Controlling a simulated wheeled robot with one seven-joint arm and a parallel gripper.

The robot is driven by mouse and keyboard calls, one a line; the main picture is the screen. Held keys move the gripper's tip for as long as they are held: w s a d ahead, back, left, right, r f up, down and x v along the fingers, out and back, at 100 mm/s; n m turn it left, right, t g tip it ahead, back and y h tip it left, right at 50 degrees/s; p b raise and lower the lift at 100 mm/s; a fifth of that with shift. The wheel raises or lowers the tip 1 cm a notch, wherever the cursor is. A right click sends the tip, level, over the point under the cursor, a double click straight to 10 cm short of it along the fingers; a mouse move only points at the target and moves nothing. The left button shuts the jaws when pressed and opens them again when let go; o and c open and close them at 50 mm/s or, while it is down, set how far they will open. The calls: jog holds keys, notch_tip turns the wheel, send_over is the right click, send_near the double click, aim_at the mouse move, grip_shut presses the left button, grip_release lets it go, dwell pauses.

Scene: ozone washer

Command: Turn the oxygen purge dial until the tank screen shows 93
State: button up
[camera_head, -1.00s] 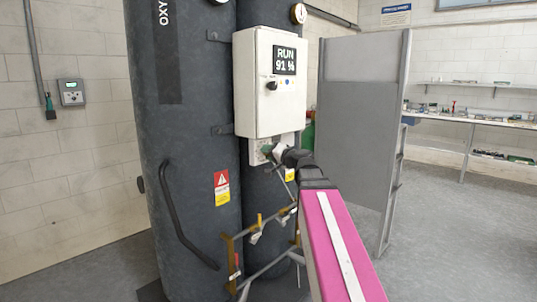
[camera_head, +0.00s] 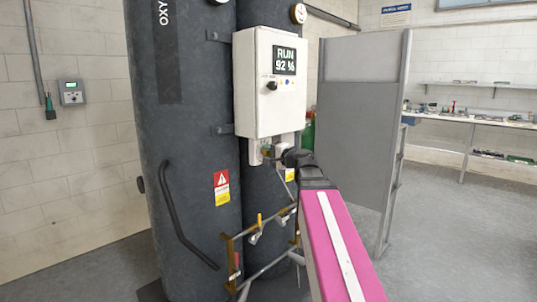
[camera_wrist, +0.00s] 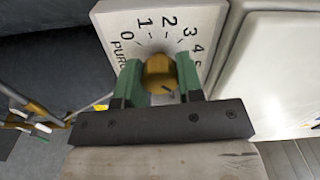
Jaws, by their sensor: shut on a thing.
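The oxygen purge dial (camera_wrist: 160,73) is a round yellow-brown knob on a white plate (camera_wrist: 128,22) marked PURGE with a scale from 0 upward, in the wrist view. My gripper (camera_wrist: 160,82) has its two green fingers shut on the knob, one on each side. A dark mark on the knob's face points toward the lower right of the picture. In the head view my gripper (camera_head: 268,153) is at the small plate under the control box, and my arm hides most of the dial. The tank screen (camera_head: 284,60) reads RUN 92 %.
The white control box (camera_head: 253,85) is fixed to the dark tanks (camera_head: 185,130), just above my gripper. Yellow-handled valves and pipes (camera_head: 260,228) lie below. A grey partition (camera_head: 355,120) stands to the right. A small wall meter (camera_head: 71,92) hangs at the left. Open floor lies at the right.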

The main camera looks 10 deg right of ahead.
dwell(0.4)
jog(key=o, duration=0.9)
jog(key=v, duration=1)
jog(key=shift+s+d, duration=0.2)
jog(key=shift+s, duration=0.15)
